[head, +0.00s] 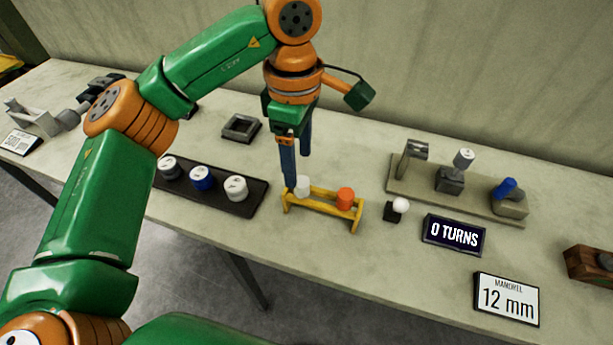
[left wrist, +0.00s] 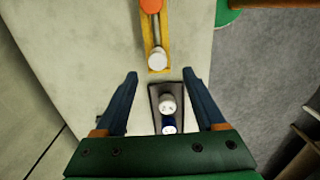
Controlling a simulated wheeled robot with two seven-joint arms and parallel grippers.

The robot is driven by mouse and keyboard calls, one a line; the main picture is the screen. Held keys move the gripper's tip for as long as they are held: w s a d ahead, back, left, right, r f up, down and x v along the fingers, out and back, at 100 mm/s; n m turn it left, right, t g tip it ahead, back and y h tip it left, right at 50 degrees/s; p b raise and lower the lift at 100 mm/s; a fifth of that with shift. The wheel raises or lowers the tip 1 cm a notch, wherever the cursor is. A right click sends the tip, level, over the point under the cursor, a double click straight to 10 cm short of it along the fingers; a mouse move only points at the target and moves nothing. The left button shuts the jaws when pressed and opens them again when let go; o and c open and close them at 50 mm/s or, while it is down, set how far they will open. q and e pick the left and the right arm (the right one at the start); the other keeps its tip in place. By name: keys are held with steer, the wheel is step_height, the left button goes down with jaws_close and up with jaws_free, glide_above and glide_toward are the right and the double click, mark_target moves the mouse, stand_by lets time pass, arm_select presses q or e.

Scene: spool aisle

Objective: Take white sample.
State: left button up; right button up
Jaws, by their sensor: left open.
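The white sample (head: 302,187) sits at the left end of a yellow rack (head: 322,206). An orange-red sample (head: 345,198) is at the rack's right end. My left gripper (head: 297,170) points down beside the white sample, its fingers apart and empty. One finger overlaps the left side of the white sample in the head view; I cannot tell whether they touch. In the left wrist view, the white sample (left wrist: 157,58) lies just beyond and between the open fingertips (left wrist: 160,74). My right gripper is not in view.
A dark tray (head: 252,201) with black, blue and white-topped spools stands left of the rack. A small white ball on a dark block (head: 397,208), a "0 TURNS" display (head: 454,235) and a fixture board (head: 430,190) are to the right. A square grey frame (head: 240,128) lies behind.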

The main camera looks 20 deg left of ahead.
mark_target(301, 181)
arm_select(q)
steer(key=f, duration=0.3)
steer(key=f+p, duration=0.1)
steer(key=f, duration=0.2)
steer(key=shift+w+f, duration=0.2)
steer(key=shift+f, duration=0.15)
steer(key=shift+d, duration=0.1)
jaws_close()
